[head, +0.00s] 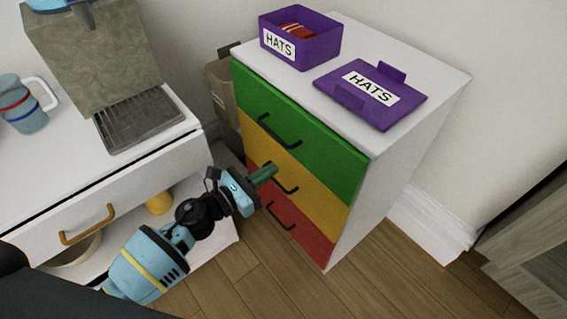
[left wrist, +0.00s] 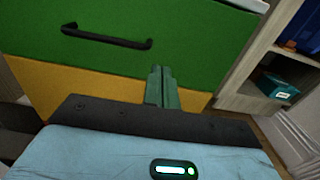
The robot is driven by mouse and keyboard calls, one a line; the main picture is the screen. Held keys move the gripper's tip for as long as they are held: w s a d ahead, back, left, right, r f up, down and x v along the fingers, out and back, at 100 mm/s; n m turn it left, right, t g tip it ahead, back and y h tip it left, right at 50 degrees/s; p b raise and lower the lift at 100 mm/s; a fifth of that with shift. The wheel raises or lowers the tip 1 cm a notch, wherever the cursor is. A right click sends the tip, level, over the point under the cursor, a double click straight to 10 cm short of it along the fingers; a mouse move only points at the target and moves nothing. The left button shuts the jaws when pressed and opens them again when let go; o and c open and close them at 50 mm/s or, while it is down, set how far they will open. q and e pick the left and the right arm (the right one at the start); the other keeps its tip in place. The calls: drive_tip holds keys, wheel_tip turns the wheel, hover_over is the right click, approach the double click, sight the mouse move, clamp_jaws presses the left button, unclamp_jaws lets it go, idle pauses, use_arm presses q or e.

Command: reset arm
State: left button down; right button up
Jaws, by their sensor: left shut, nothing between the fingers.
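My left gripper (head: 264,174) is shut and empty in front of a white dresser with a green (head: 300,135), a yellow (head: 318,192) and a red drawer (head: 305,230). All three drawers look closed and have dark handles. In the head view the fingertips appear over the yellow drawer, near its handle. In the left wrist view the shut fingers (left wrist: 161,88) point at the drawer fronts, with the green drawer (left wrist: 130,60) and its handle above. My right gripper is not in view.
A purple HATS box (head: 300,38) with red contents and its purple lid (head: 385,112) rest on the dresser top. A white counter with a coffee machine (head: 95,50) and mug (head: 22,105) stands left. Wood floor (head: 400,270) is clear at the right.

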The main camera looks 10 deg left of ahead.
use_arm(q)
drive_tip(key=shift+v, duration=2.05)
drive_tip(key=shift+s, duration=0.1)
